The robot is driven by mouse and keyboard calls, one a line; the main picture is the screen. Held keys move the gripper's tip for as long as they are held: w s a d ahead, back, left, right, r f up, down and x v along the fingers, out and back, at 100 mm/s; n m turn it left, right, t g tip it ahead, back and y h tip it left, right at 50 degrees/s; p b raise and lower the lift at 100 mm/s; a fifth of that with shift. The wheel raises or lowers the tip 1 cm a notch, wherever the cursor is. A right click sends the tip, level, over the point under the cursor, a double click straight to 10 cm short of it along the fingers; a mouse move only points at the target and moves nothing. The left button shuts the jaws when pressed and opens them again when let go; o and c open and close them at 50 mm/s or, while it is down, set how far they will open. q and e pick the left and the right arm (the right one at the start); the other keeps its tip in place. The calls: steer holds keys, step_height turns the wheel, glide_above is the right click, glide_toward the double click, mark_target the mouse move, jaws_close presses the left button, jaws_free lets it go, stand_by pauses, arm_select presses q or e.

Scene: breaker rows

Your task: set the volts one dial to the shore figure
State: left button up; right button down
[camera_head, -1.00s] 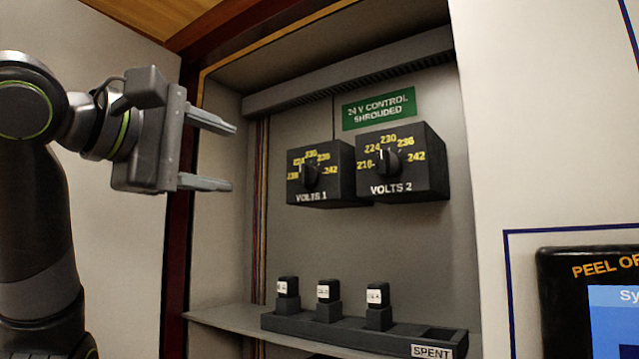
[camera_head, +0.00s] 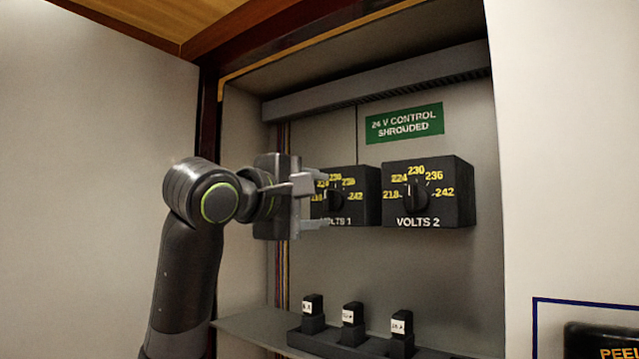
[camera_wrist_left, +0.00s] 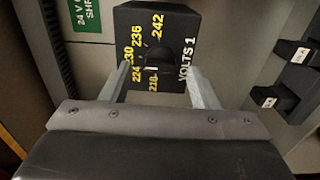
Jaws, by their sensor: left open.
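The VOLTS 1 box (camera_head: 369,195) is black with yellow figures, 218 to 242, around a black dial knob (camera_head: 337,199). My left gripper (camera_head: 322,200) is open in front of it and covers its left part in the head view. In the left wrist view, the open fingers (camera_wrist_left: 160,70) reach toward the VOLTS 1 box (camera_wrist_left: 180,15), one on each side of the knob (camera_wrist_left: 167,55). Contact cannot be told. A small pale mark shows on the knob's side toward 218 and 224; its exact setting is unclear. No shore figure is readable.
The VOLTS 2 box (camera_head: 458,190) stands close to the right. A green sign (camera_head: 404,122) is above. Below, a shelf (camera_head: 250,325) bears a dark rack with several black plugs (camera_head: 353,322). A dark panel (camera_head: 590,340) is cut off at lower right.

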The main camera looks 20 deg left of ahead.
arm_select(q)
steer(key=shift+x, duration=0.85)
steer(key=shift+f, duration=0.1)
arm_select(e)
steer(key=shift+s+r, duration=0.4)
steer(key=shift+s, duration=0.2)
arm_select(q)
steer(key=shift+s, duration=0.1)
steer(key=shift+c, duration=0.3)
steer(key=shift+c, duration=1.1)
steer(key=c, duration=0.7)
arm_select(e)
steer(key=shift+w+d, duration=0.15)
steer(key=shift+d, duration=0.05)
